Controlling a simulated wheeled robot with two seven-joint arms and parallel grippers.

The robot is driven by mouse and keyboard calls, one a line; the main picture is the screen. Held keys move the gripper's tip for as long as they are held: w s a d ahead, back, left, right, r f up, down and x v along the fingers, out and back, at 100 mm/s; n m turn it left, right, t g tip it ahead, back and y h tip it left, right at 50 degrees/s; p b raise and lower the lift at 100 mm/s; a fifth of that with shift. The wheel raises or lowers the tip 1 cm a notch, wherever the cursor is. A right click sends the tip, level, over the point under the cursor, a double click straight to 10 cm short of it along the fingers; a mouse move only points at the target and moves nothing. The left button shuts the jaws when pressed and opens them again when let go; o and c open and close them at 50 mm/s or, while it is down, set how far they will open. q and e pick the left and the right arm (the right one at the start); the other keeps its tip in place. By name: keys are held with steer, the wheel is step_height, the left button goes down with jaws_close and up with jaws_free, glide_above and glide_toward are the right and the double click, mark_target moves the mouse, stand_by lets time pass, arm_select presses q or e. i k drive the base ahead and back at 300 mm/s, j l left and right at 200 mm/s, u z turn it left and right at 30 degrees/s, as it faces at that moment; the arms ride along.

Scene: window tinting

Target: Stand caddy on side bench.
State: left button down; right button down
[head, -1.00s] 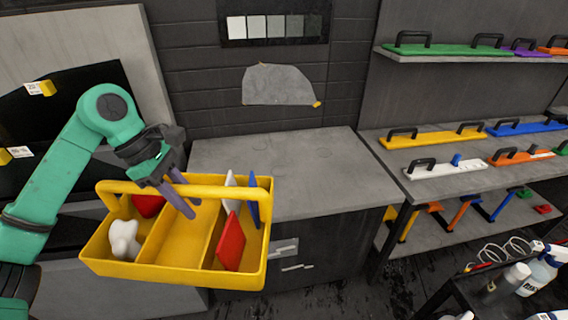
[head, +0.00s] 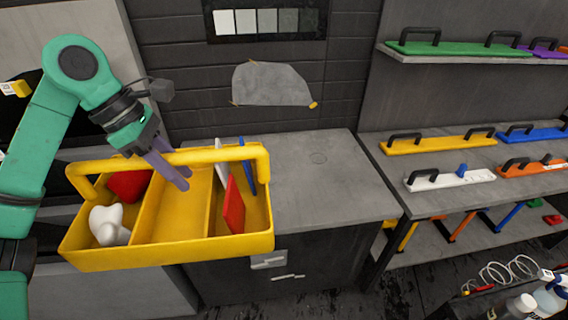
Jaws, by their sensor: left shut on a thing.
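The yellow caddy (head: 165,256) hangs from my left gripper (head: 172,172), which is shut on the caddy's top handle. The caddy is roughly level, and its right part overlaps the front left of the side bench (head: 330,180) in the head view. Inside are a white lumpy item (head: 108,224), a red item (head: 129,184), a red card (head: 234,205), a white card (head: 221,160) and a blue card (head: 247,166). Whether the caddy's base touches the bench cannot be told. My right gripper is not in view.
The bench top is clear to the right of the caddy, with a faint round mark. A shelf rack (head: 440,205) with colored handled tools stands at the right. A dark cart with spray bottles (head: 548,298) is at the lower right. A wall is behind the bench.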

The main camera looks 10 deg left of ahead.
mark_target(305, 183)
steer(key=i+l, duration=1.25)
steer(key=i, duration=0.1)
